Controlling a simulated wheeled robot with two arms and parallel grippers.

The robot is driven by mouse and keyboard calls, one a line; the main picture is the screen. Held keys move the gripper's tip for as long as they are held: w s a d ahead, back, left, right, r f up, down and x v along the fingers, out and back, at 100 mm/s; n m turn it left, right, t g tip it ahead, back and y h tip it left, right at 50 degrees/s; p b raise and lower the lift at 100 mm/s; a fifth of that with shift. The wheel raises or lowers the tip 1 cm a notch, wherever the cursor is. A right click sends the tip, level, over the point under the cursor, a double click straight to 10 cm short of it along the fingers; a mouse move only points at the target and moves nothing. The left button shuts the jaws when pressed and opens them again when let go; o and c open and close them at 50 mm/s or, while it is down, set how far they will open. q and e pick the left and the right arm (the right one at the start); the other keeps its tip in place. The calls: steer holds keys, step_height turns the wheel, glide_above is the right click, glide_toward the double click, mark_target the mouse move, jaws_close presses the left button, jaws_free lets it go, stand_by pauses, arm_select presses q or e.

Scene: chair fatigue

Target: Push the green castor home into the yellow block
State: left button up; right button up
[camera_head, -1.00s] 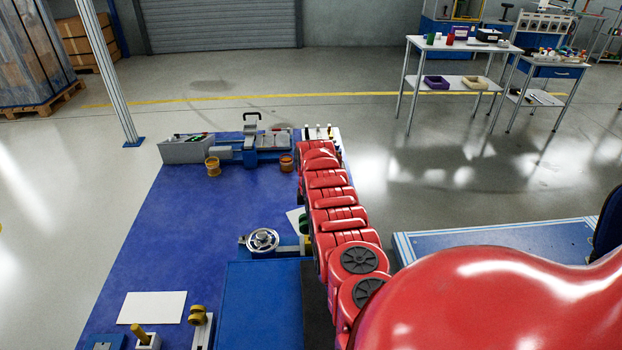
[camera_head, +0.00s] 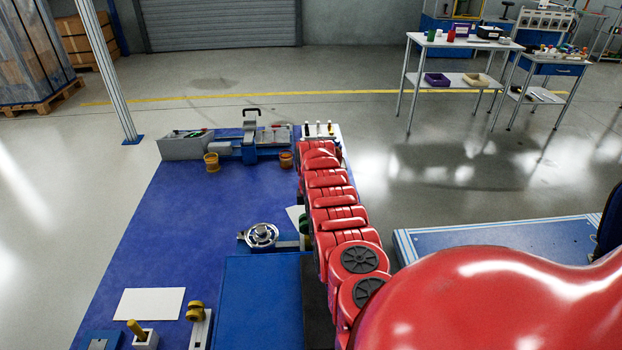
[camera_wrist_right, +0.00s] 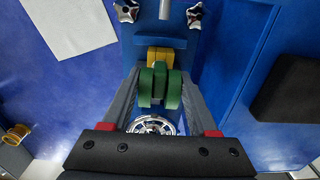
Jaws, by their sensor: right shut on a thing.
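The green castor (camera_wrist_right: 160,88) sits between the two grey fingers of my right gripper (camera_wrist_right: 160,84) in the right wrist view. The fingers are shut on it from both sides. The yellow block (camera_wrist_right: 161,56) is just beyond the castor, in line with it. The castor overlaps the block's near side in this view, so any gap between them cannot be told. In the head view only a bit of green (camera_head: 304,223) shows beside my red right arm, which hides the right gripper and the block. My left gripper is not in view.
A silver handwheel (camera_head: 262,236) is close to the right gripper, also below the castor in the wrist view. Star knobs (camera_wrist_right: 194,15) and a metal rod are beyond the block. A white sheet (camera_head: 150,303) lies on the blue table (camera_head: 200,225). Its middle left is clear.

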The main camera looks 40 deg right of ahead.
steer(key=shift+f+b, duration=0.3)
steer(key=shift+f, duration=0.05)
steer(key=o, duration=1.3)
steer(key=shift+o, duration=0.2)
steer(key=shift+r, duration=0.1)
steer(key=shift+r+p, duration=0.5)
steer(key=shift+r, duration=0.05)
step_height(320, 180, up, 16)
steer(key=shift+r, duration=0.15)
